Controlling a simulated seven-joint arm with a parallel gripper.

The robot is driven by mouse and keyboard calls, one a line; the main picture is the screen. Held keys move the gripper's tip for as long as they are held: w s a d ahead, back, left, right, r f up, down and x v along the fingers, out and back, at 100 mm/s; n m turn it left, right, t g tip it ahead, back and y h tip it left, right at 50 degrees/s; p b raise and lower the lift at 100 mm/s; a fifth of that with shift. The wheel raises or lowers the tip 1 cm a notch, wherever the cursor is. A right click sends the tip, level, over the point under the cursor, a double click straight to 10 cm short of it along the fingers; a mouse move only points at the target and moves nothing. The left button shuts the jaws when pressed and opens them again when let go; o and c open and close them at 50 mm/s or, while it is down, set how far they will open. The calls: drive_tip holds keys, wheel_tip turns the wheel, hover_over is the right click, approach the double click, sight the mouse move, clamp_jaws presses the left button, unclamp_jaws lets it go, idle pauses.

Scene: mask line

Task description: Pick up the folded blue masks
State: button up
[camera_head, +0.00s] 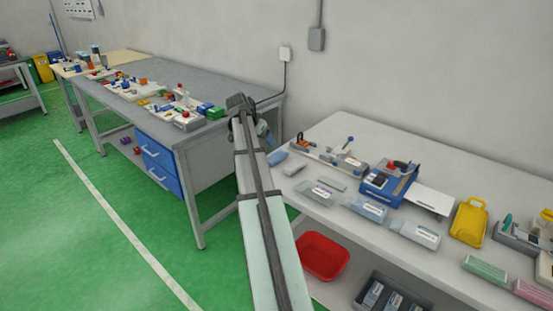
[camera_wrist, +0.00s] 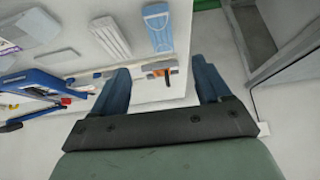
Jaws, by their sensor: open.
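The folded blue mask (camera_wrist: 158,27), pleated with a pale band, lies flat on the white table in the wrist view. It also shows as a small blue piece (camera_head: 277,158) at the table's left end in the head view. A pleated white one (camera_wrist: 110,37) lies beside it, apart from it. My gripper (camera_wrist: 160,68) is open, with nothing between its two blue fingers, and the blue mask lies just beyond the fingertips. In the head view my gripper (camera_head: 266,135) is above the table's left end, partly hidden by my arm.
The white table (camera_head: 330,150) also holds several clear packets (camera_head: 365,208), a blue device (camera_head: 387,184) and a yellow case (camera_head: 469,222). A red bin (camera_head: 322,256) is on the lower shelf. A grey workbench (camera_head: 175,80) stands to the left, with a floor gap between.

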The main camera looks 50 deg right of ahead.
sight(276, 156)
drive_tip(key=x, duration=1.3)
drive_tip(key=shift+a, duration=0.1)
drive_tip(key=shift+c, duration=0.2)
drive_tip(key=c, duration=1.1)
